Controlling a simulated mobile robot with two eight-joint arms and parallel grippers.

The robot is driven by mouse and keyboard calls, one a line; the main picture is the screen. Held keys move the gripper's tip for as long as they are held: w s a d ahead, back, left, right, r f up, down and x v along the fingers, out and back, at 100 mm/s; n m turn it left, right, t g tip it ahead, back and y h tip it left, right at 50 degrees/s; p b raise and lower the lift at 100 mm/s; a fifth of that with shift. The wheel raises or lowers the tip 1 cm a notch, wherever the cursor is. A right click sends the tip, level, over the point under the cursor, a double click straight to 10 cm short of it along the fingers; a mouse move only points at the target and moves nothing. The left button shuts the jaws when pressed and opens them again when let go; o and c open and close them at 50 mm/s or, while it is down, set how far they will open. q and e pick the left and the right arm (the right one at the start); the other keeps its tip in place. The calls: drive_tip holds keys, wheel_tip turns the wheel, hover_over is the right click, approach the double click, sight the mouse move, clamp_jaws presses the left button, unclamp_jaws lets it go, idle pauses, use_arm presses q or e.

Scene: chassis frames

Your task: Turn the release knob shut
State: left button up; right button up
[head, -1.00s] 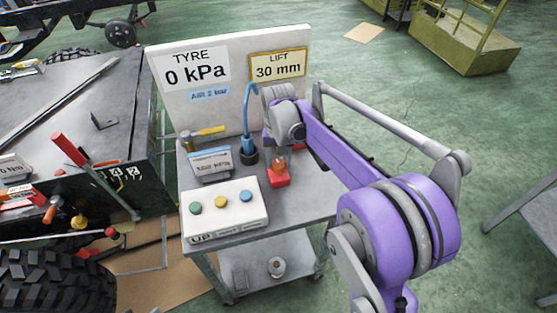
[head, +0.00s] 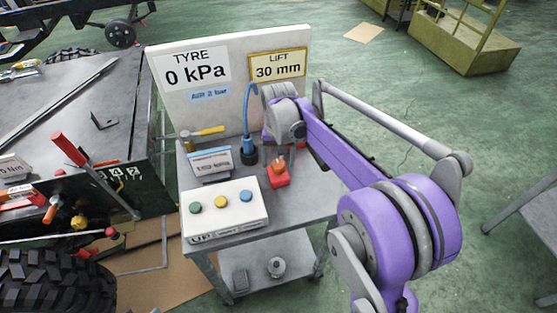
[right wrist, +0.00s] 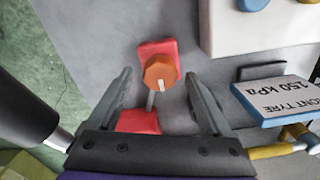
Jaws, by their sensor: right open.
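The release knob (head: 278,164) is orange and sits on a red block (head: 279,181) on the grey cart top. In the right wrist view the knob (right wrist: 158,70) has a white mark, and a thin rod runs from it to a second red part (right wrist: 138,121). My right gripper (right wrist: 159,76) is open, with one finger on each side of the knob and a gap to both. In the head view the right gripper (head: 279,150) hangs just above the knob, partly hidden by its own wrist. My left gripper is in no view.
A small grey gauge sign (head: 211,164) and a blue-hosed tool (head: 248,150) are to the left. A panel reading 0 kPa and 30 mm (head: 230,115) stands behind.

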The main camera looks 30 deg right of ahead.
sight(279, 164)
wheel_tip(279, 164, up, 10)
drive_tip(key=shift+r+p, duration=0.2)
drive_tip(key=shift+p, duration=0.2)
idle(0.3)
